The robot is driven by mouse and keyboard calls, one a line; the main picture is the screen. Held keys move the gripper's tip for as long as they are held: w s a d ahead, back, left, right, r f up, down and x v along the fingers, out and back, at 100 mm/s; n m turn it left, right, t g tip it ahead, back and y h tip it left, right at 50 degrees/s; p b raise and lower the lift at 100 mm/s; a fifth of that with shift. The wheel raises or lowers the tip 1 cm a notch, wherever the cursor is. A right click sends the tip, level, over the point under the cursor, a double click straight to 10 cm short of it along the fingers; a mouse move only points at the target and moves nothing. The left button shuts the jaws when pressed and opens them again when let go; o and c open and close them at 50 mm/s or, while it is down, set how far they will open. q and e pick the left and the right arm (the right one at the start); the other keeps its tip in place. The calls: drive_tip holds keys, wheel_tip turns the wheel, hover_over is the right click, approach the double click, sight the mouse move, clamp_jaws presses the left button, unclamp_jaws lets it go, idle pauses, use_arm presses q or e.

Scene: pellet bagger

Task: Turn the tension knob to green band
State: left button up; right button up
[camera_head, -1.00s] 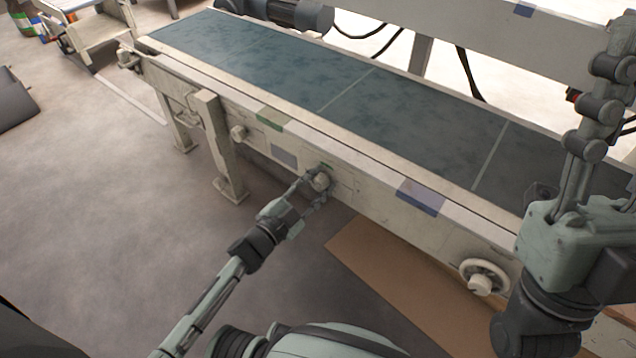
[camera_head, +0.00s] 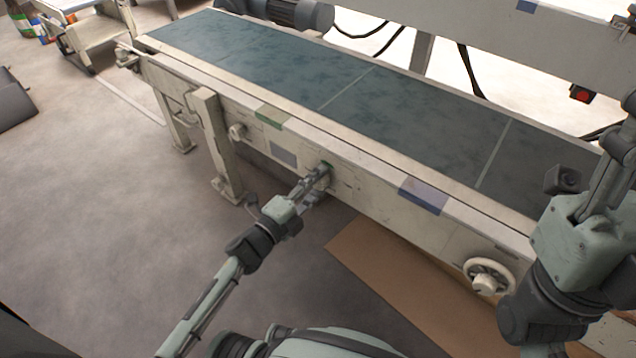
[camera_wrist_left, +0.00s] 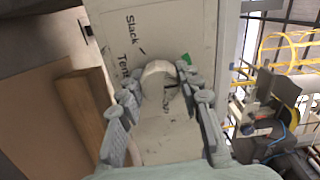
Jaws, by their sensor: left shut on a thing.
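The tension knob (camera_wrist_left: 160,72) is a pale round knob on the side panel of the conveyor. In the left wrist view it sits between the fingers of my left gripper (camera_wrist_left: 160,92), which is shut on it. Printed words "Slack" and a partly covered "Ten..." stand beside it, and a small green mark (camera_wrist_left: 186,58) shows just right of the knob. In the head view my left gripper (camera_head: 318,184) is at the conveyor's side and hides most of the knob. The knob's pointer is not clear. My right arm is at the right edge; its fingertips are not clearly seen.
The long conveyor (camera_head: 440,108) with a dark green belt crosses the view. A white handwheel (camera_head: 488,278) is on its side at the right. A brown board (camera_head: 400,280) lies on the floor below. Conveyor legs (camera_head: 218,145) stand left of my left gripper.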

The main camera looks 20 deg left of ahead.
use_arm(q)
drive_tip(key=shift+m, duration=0.4)
drive_tip(key=o, duration=1.2)
drive_tip(key=shift+c, duration=0.2)
drive_tip(key=v, duration=1.2)
